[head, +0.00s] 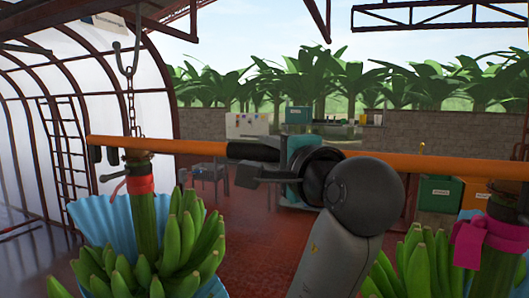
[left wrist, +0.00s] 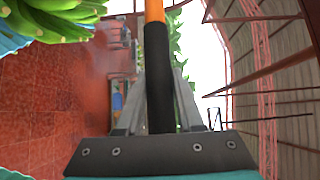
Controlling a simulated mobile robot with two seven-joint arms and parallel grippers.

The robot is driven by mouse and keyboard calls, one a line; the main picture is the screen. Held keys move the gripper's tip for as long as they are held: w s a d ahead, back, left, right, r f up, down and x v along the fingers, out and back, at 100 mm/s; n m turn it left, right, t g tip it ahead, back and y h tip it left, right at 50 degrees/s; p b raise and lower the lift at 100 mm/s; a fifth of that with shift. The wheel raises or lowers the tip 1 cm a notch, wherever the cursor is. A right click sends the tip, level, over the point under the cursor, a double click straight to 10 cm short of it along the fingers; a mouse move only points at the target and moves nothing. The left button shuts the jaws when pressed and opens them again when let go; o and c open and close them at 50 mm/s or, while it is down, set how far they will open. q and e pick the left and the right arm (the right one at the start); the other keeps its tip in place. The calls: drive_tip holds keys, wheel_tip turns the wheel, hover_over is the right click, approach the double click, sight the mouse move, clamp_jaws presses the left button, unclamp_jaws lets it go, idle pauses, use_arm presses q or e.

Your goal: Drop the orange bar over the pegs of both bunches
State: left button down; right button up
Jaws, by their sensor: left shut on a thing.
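The long orange bar (head: 190,146) spans the head view almost level, running on past the right edge. My left gripper (head: 258,162) is shut on its black sleeve (head: 252,152). In the left wrist view the sleeve (left wrist: 158,75) lies between the two fingers. Two dark tabs (head: 104,155) hang under the bar's left end. The left bunch (head: 190,245) hangs from a chain, with a red band and a dark peg (head: 112,176) on its stem. My right gripper is out of view.
Blue sheets (head: 90,232) hang around the left bunch. A small table (head: 208,172), green and orange boxes (head: 440,193) and a low wall stand behind. A ladder (head: 62,160) leans at the left.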

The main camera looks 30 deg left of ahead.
use_arm(q)
drive_tip(key=shift+w+a+f, duration=0.1)
drive_tip(key=shift+w+a, duration=0.05)
drive_tip(key=shift+w, duration=0.4)
drive_tip(key=shift+w+a+f, duration=0.1)
drive_tip(key=shift+w+a, duration=0.05)
drive_tip(key=shift+w, duration=0.35)
drive_tip(key=shift+w+f, duration=0.15)
drive_tip(key=shift+f, duration=0.05)
drive_tip(key=shift+f+b, duration=1.15)
drive_tip(key=shift+f, duration=0.6)
drive_tip(key=shift+f+b, duration=0.35)
drive_tip(key=shift+f, duration=0.45)
drive_tip(key=shift+c, duration=2.3)
unclamp_jaws()
drive_tip(key=shift+f, duration=0.1)
